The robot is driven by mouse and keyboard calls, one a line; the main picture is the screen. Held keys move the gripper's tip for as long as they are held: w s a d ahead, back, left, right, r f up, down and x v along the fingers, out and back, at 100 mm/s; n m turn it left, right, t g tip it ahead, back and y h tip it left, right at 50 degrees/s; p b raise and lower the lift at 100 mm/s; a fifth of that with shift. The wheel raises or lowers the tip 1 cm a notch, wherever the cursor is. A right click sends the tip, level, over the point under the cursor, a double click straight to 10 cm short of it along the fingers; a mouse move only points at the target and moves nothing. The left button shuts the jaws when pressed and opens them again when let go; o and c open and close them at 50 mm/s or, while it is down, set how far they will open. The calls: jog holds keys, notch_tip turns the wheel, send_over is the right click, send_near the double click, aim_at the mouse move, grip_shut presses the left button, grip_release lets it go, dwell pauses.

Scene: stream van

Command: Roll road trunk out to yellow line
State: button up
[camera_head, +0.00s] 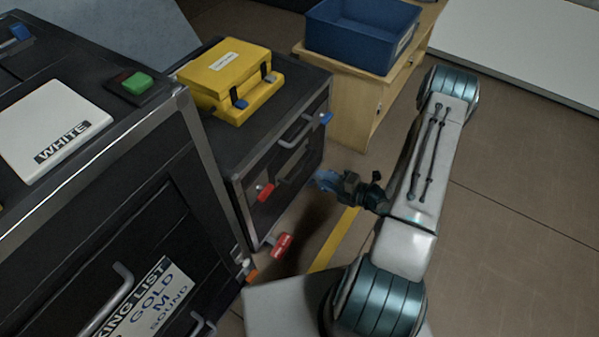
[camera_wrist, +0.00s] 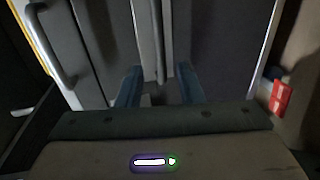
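A black road trunk (camera_head: 279,188) with metal edges stands left of my arm. A yellow line (camera_head: 336,240) runs on the floor in front, partly hidden by my arm. My gripper (camera_head: 325,180) is close to the trunk's front. In the wrist view, its blue fingers (camera_wrist: 158,88) are apart, with a grey vertical bar (camera_wrist: 158,45) showing between or beyond them. I cannot tell whether they touch it.
A yellow case (camera_head: 228,80) lies on the trunk. A larger black trunk (camera_head: 95,195) with a white box (camera_head: 52,128) stands close at left. A wooden cabinet (camera_head: 357,108) with a blue bin (camera_head: 360,38) stands behind. The floor at right is clear.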

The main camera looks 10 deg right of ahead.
aim_at(299, 169)
jog(key=b+x, duration=0.2)
jog(key=x, duration=0.7)
jog(key=shift+w+a, duration=0.25)
grip_shut()
